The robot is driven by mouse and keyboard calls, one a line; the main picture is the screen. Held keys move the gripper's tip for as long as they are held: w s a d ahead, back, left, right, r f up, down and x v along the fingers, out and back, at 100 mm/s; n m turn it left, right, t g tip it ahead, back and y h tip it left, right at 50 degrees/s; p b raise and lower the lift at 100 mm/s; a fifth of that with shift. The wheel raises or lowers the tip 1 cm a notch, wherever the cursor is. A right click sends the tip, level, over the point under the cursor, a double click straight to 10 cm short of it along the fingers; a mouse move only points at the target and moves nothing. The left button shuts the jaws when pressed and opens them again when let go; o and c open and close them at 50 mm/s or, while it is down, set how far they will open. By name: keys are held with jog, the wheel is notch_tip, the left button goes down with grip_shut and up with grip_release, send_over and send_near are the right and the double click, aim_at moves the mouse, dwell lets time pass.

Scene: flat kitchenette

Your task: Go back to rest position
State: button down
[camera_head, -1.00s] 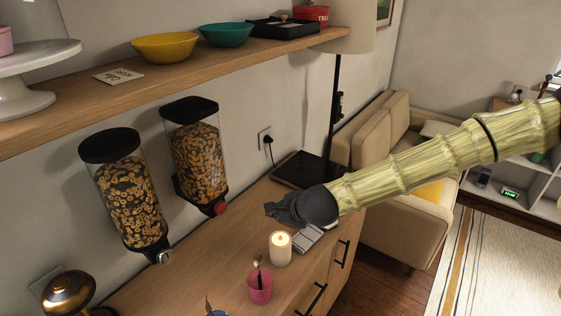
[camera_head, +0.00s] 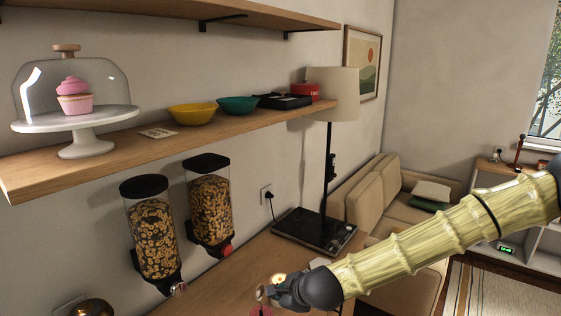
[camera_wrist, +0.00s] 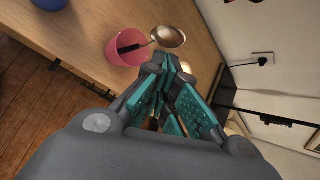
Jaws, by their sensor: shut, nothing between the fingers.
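My gripper (camera_head: 287,291) is at the end of my bamboo-patterned arm, above the wooden cabinet top (camera_head: 224,279) in the head view. In the wrist view my gripper (camera_wrist: 166,72) shows its teal finger pads close together, with nothing between them. A pink cup (camera_wrist: 122,48) with a spoon (camera_wrist: 168,37) in it stands on the cabinet top beyond the fingertips. In the head view my gripper largely covers the candle, and the cup is mostly cut off at the bottom edge.
Two cereal dispensers (camera_head: 153,240) (camera_head: 209,207) hang on the wall left of my gripper. Above them a shelf (camera_head: 120,158) holds bowls and a cake stand (camera_head: 87,143). A lamp (camera_head: 332,95) and a black turntable-like device (camera_head: 315,231) stand behind. A sofa (camera_head: 362,190) is beyond.

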jog(key=s+d+f+n+g+h+b, duration=0.1)
jog(key=s+d+f+n, duration=0.15)
jog(key=s+f, duration=0.4)
jog(key=s+d+f+n+g, duration=0.1)
jog(key=s+f+n, duration=0.25)
jog(key=f, duration=0.55)
jog(key=s+d+f+n+g+h+b, duration=0.1)
jog(key=s+d+f+n+g, duration=0.1)
jog(key=s+f, duration=0.45)
jog(key=s+d+f+n+g+h+b, duration=0.1)
jog(key=s+d+f+n, duration=0.4)
jog(key=s, duration=0.5)
jog(key=s+d+f+n+g+h+b, duration=0.1)
jog(key=s+d+f+n+g+h, duration=0.1)
jog(key=s+d+f+n, duration=0.3)
jog(key=s+d+f, duration=0.4)
jog(key=d, duration=0.2)
jog(key=shift+s+d+n, duration=0.3)
jog(key=shift+s, duration=0.1)
jog(key=shift+f, duration=0.1)
